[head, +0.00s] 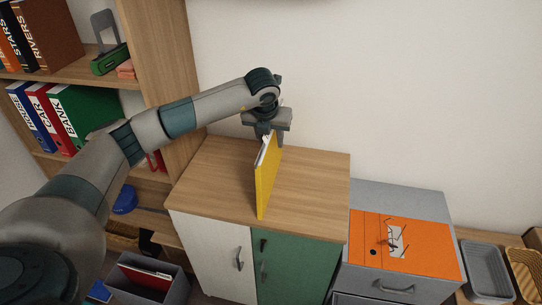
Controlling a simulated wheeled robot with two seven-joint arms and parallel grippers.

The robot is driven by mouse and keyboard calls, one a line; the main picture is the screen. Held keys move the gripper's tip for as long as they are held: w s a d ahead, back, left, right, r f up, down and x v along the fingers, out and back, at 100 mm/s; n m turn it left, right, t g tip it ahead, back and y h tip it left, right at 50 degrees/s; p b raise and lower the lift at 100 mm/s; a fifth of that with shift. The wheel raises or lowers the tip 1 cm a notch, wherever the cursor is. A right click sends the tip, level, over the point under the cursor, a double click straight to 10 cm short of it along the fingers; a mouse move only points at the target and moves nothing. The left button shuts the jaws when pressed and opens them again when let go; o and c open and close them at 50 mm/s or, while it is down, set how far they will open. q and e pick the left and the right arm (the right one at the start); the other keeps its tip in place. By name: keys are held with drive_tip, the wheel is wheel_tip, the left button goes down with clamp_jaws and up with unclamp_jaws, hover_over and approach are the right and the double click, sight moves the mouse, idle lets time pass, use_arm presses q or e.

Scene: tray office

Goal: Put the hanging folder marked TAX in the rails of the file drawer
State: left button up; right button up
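A yellow folder (268,182) stands upright with its narrow edge towards me, over the wooden top of the cabinet; white shows along its upper edge. No lettering is readable on it, so I cannot tell whether it is marked TAX. My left gripper (270,137) points down at its upper end and appears shut on it. I cannot tell whether its lower edge touches the cabinet top. A grey drawer unit (398,196) stands at the right, with a handle (396,289) on its front. No rails show in this view. My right gripper is not in view.
The wooden-topped cabinet (215,180) has white and green doors. Grey trays (486,265) are at far right. A shelf (160,60) with binders stands left; a grey box (175,290) sits below.

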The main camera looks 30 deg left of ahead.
use_arm(q)
drive_tip(key=shift+p+x, duration=0.55)
drive_tip(key=shift+x, duration=0.95)
clamp_jaws()
drive_tip(key=shift+r, duration=0.1)
idle(0.4)
